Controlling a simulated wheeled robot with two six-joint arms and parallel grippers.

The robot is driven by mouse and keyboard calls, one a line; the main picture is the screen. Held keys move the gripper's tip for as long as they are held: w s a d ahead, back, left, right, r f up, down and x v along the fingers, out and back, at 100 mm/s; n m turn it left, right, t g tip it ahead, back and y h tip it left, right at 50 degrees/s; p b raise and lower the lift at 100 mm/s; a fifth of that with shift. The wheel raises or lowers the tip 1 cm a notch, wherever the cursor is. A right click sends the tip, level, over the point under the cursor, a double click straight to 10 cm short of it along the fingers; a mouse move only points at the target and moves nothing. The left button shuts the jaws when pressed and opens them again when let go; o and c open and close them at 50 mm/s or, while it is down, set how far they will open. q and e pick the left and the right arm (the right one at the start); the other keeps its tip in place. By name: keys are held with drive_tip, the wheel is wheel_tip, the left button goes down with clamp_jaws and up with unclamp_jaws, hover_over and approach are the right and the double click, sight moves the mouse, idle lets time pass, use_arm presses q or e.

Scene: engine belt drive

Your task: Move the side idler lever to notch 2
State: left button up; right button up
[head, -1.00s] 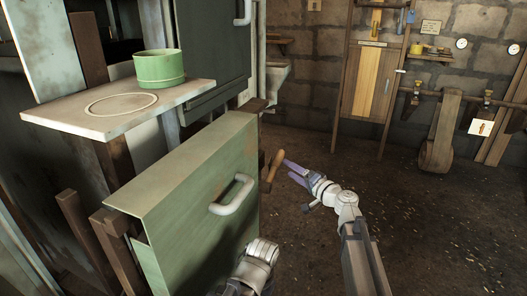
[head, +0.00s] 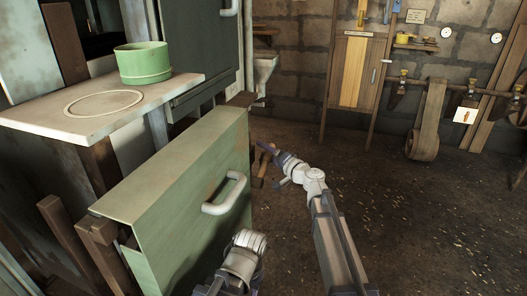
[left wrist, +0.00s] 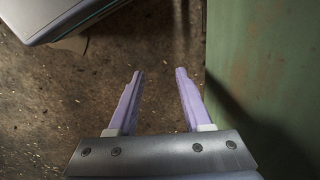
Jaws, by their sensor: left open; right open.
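A wooden handle (head: 259,173), which looks like the side idler lever's grip, sticks out beside the far right edge of the green cabinet panel (head: 180,180). My right gripper (head: 266,150) is open with its fingertips at the handle. I cannot tell whether the fingers are around it or just in front of it. The notches are hidden behind the panel. My left gripper (left wrist: 158,75) is open and empty above the floor in the left wrist view, beside a green panel (left wrist: 265,70). In the head view only my left wrist shows, low in front of the panel.
The green panel carries a white pull handle (head: 224,194). A green pot (head: 143,65) stands on a pale shelf (head: 45,120) at the left. The floor at the right is clear.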

drive_tip(key=shift+w+a, duration=0.4)
clamp_jaws()
idle(0.4)
idle(0.8)
